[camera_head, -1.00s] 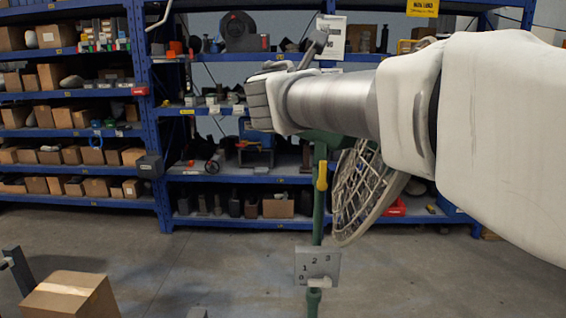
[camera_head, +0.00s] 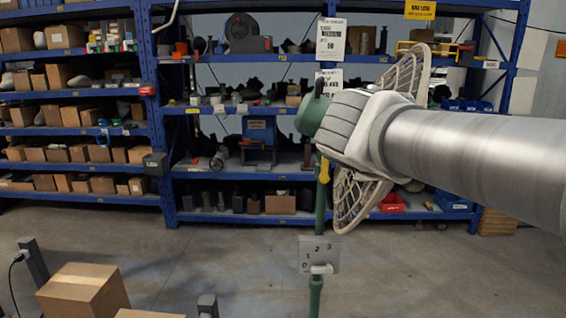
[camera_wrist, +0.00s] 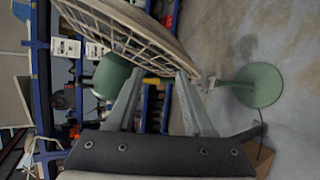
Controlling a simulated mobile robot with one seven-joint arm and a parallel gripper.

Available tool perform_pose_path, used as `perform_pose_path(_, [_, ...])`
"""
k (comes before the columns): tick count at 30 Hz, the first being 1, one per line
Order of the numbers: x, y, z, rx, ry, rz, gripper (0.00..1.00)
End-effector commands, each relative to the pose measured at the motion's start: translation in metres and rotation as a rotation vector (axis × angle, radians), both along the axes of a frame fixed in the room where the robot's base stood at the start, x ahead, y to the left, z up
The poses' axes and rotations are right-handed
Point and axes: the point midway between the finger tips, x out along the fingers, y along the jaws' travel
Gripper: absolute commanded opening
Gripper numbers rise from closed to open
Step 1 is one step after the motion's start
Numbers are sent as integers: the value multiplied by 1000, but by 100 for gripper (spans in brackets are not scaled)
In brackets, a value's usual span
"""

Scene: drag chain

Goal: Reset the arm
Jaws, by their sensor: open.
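A standing fan with a pale wire cage (camera_head: 362,203) and a green motor housing (camera_head: 312,113) stands on a green pole (camera_head: 319,215). A yellow piece (camera_head: 323,170) hangs beside the upper pole, and a plate (camera_head: 319,254) marked 0 to 3 sits lower down. My arm covers the middle of the cage in the head view. In the wrist view my gripper (camera_wrist: 158,78) is open and empty, its two fingers apart. The cage (camera_wrist: 140,35), green housing (camera_wrist: 111,76), yellow piece (camera_wrist: 152,81) and round green base (camera_wrist: 258,85) show beyond them. Whether a finger touches the fan is unclear.
Blue shelving (camera_head: 240,222) with boxes and tools runs along the back. A cardboard box (camera_head: 80,290) stands at the front left beside a grey post (camera_head: 33,262). The concrete floor (camera_head: 420,270) right of the fan is clear.

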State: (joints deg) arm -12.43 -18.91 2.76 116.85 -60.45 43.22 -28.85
Motion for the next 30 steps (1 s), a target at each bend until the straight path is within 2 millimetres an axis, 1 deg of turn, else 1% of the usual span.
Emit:
perform_pose_path(1, [-21,-12,-13,116,13,-72,52])
perform_pose_path(3, [-48,-20,-36,283,29,-169,52])
perform_pose_path(5, [-71,-24,-55,424,43,-257,52])
perform_pose_path(6, [-86,-25,-67,519,51,-316,52])
perform_pose_path(8, [-109,-24,-86,660,65,-406,52])
perform_pose_path(9, [-123,-21,-97,752,72,-467,52])
perform_pose_path(12, [-155,-11,-122,964,92,-611,52])
perform_pose_path(15, [-179,1,-140,1134,108,-726,52])
perform_pose_path(18, [-194,11,-152,1250,123,-808,52])
perform_pose_path(21, [-201,18,-157,1313,130,-850,52])
perform_pose_path(30, [-203,20,-159,1331,133,-863,52])
